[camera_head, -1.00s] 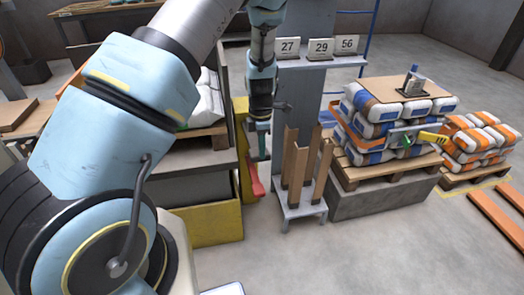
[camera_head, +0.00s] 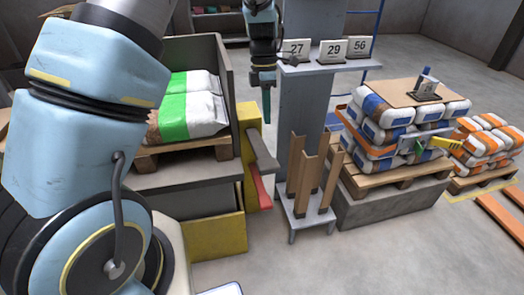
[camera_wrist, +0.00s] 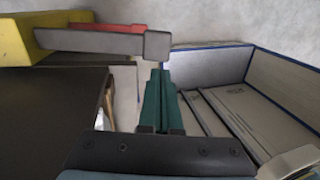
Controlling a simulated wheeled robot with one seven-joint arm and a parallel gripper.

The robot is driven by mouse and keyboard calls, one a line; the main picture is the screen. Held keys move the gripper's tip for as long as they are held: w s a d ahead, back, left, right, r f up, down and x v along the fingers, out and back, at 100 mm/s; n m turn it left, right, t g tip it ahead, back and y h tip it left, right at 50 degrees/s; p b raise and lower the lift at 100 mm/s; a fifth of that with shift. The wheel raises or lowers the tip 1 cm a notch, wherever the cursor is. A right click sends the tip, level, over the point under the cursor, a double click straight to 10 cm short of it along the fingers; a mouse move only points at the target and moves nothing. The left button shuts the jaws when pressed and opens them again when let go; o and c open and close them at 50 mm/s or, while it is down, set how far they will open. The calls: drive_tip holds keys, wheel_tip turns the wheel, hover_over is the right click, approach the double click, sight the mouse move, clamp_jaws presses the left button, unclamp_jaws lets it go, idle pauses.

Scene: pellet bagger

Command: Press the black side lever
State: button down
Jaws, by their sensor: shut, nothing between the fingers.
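The black side lever (camera_head: 262,155) is a dark grey bar with a block at its end, on the side of a yellow housing (camera_head: 247,128). In the wrist view the lever (camera_wrist: 100,42) runs across the upper left. A red lever (camera_head: 261,192) sits below it and also shows behind it in the wrist view (camera_wrist: 110,27). My gripper (camera_head: 266,119) points down above the black lever, with its fingers together and empty. In the wrist view the green fingertips (camera_wrist: 160,70) appear close to the lever's end block. I cannot tell whether they touch.
A grey post with number signs (camera_head: 329,50) stands right of my gripper, with upright brown boards (camera_head: 304,175) at its foot. White-green bags (camera_head: 190,105) lie on a pallet to the left. Stacked blue bags (camera_head: 380,115) stand right. Open floor lies in front.

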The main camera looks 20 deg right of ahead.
sight(269, 164)
drive_tip(key=shift+r, duration=0.2)
drive_tip(key=shift+f, duration=0.1)
drive_tip(key=p+x, duration=0.2)
drive_tip(key=x, duration=1.1)
drive_tip(key=shift+a+f, duration=0.1)
drive_tip(key=shift+f, duration=0.3)
